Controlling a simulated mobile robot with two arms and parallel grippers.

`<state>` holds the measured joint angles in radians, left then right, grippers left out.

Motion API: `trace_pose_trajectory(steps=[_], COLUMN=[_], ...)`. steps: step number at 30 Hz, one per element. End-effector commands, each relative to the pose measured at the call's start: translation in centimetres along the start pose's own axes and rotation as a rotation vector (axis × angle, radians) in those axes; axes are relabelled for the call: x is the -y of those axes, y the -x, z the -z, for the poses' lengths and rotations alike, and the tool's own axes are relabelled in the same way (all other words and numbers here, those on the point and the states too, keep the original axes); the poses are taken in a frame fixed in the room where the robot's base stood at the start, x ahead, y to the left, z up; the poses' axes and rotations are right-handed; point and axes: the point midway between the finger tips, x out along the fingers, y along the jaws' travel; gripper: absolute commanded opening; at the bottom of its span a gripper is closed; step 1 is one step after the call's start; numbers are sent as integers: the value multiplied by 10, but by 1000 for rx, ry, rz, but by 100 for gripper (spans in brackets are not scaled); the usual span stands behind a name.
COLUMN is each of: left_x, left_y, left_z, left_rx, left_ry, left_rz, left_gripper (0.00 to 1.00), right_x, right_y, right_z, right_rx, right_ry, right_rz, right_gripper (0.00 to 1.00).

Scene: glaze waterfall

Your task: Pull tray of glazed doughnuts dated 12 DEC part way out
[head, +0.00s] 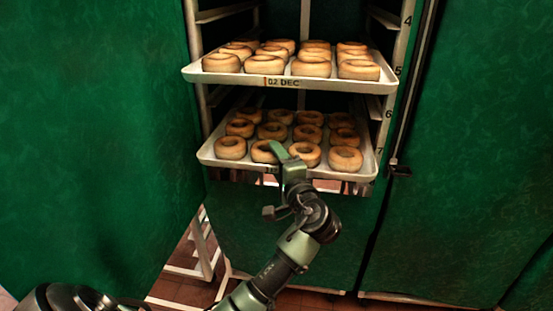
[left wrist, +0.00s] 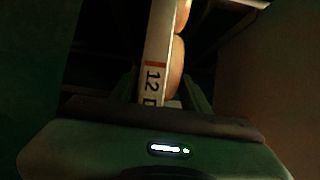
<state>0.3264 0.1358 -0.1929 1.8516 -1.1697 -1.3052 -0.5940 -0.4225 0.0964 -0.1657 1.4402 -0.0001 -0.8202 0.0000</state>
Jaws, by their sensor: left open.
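The lower tray (head: 222,162) of doughnuts sits on the rack, its front edge jutting out. Its label is mostly hidden by my left gripper (head: 283,153) in the head view. In the left wrist view, the tray's rim (left wrist: 158,45) carries a label (left wrist: 152,84) reading "12 D", the rest hidden. My left gripper is open at the middle of this front rim, and the rim runs between its fingers (left wrist: 165,92). I cannot tell whether they touch it. Several ring doughnuts (head: 345,159) rest on the tray. My right gripper is not in view.
An upper tray (head: 225,77) of doughnuts, labelled "02 DEC", juts out just above. Numbered rack uprights (head: 385,115) flank the trays. Green covers (head: 100,130) hang at the left and right (head: 480,160). Tiled floor (head: 180,262) shows below.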

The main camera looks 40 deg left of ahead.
Motion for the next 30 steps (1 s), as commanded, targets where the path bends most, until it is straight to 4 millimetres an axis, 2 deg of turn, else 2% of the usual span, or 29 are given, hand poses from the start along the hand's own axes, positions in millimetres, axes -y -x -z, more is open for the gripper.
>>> trace_pose_trajectory(steps=[1,2,13,17,24,30], left_x=[-1,-1,0,-1,-1,-1], left_y=[0,0,4,20,61,77], left_z=[0,0,0,1,0,0], left_rx=[1,0,-1,-3,-2,0], left_ry=[-1,-1,0,0,1,0], left_rz=[-1,-1,0,-3,-2,-1], left_gripper=[63,69,69,69,69,69], right_x=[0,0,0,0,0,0], right_y=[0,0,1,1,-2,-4], right_z=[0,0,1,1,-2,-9], right_rx=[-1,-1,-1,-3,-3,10], right_ry=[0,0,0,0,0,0], right_rz=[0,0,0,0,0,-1], right_gripper=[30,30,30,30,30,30])
